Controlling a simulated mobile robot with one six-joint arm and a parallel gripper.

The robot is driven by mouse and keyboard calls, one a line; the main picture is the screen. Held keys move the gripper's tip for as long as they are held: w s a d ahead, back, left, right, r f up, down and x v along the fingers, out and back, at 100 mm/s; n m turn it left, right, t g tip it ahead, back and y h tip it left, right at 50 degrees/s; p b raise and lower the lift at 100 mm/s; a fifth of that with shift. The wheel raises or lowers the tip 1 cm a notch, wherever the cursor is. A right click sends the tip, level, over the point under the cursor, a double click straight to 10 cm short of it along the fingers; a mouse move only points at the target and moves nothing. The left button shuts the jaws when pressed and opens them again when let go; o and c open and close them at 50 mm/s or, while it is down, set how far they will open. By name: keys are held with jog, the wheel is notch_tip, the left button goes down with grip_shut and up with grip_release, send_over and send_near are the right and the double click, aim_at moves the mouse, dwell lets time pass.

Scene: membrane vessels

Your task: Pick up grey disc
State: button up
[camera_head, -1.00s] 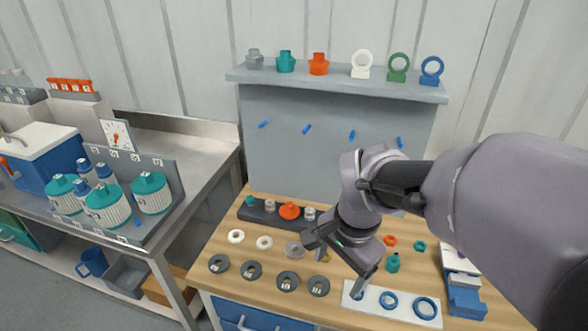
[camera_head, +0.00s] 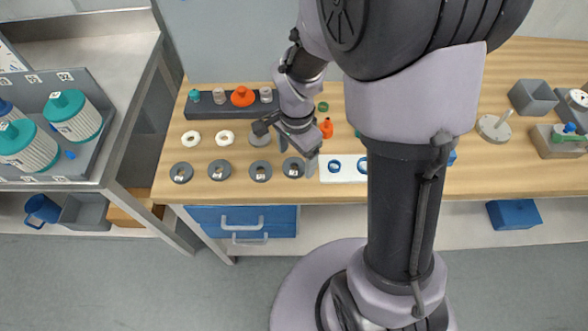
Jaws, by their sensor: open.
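A light grey disc (camera_head: 257,140) lies on the wooden bench, right of two white rings, partly behind my gripper. Several dark grey rings, such as one at the left (camera_head: 181,173), lie in a row in front with small pale labels. My gripper (camera_head: 284,147) is open, with its two fingers spread. It appears above the bench just right of the light grey disc, with nothing between the fingers. I cannot tell its exact height.
A dark rack (camera_head: 218,103) with coloured fittings stands behind the rings. A white plate (camera_head: 327,176) with blue rings lies to the right. White rings (camera_head: 191,139) lie left of the disc. My arm hides part of the bench.

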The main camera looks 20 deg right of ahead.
notch_tip(320, 180, down, 2)
jog(key=shift+f, duration=0.2)
jog(key=shift+r, duration=0.15)
jog(key=shift+c, duration=1.1)
jog(key=c, duration=1.2)
